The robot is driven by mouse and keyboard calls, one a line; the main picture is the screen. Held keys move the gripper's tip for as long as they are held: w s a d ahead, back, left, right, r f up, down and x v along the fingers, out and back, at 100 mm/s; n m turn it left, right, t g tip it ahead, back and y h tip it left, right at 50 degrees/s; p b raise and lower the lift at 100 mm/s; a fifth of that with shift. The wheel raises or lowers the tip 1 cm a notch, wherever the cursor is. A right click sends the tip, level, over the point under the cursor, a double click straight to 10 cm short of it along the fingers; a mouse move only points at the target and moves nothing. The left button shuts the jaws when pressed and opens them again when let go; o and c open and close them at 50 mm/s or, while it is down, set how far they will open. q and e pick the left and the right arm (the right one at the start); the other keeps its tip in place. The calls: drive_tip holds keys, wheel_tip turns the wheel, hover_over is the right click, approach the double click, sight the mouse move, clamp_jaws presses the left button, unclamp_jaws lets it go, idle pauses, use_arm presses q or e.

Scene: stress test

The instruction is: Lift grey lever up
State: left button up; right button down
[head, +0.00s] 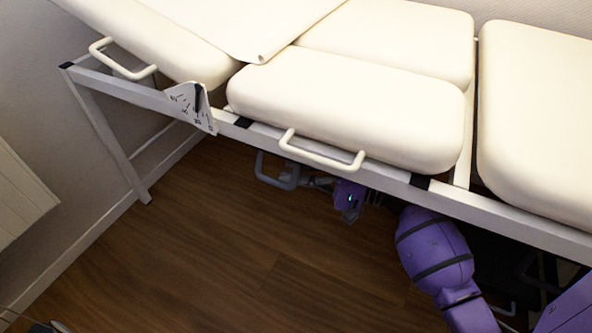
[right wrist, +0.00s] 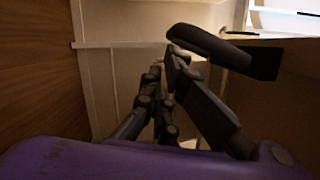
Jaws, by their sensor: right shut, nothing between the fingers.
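The grey lever (head: 277,172) is a dark U-shaped handle hanging below the white side rail of a treatment table. In the right wrist view, a dark bar that looks like the lever (right wrist: 210,46) crosses above and beyond my fingers. My right gripper (head: 309,182) is under the rail, just right of the lever, partly hidden by the table. Its fingers (right wrist: 165,72) are shut with nothing between them. I cannot tell whether they touch the lever. My left gripper is not in view.
The white rail (head: 152,98) and cream cushions (head: 345,105) lie above my right arm. A white handle (head: 320,153) sticks out above the lever. An angle scale plate (head: 190,107) hangs to the left. The wooden floor (head: 220,255) is clear in front.

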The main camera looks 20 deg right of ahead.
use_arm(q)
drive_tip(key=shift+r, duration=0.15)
use_arm(e)
drive_tip(key=shift+a, duration=0.1)
use_arm(q)
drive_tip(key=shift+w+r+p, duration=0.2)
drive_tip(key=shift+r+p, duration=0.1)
drive_tip(key=shift+p, duration=0.1)
use_arm(e)
drive_tip(key=shift+s+a+m, duration=0.1)
drive_tip(key=shift+s+m, duration=0.05)
drive_tip(key=shift+m, duration=0.25)
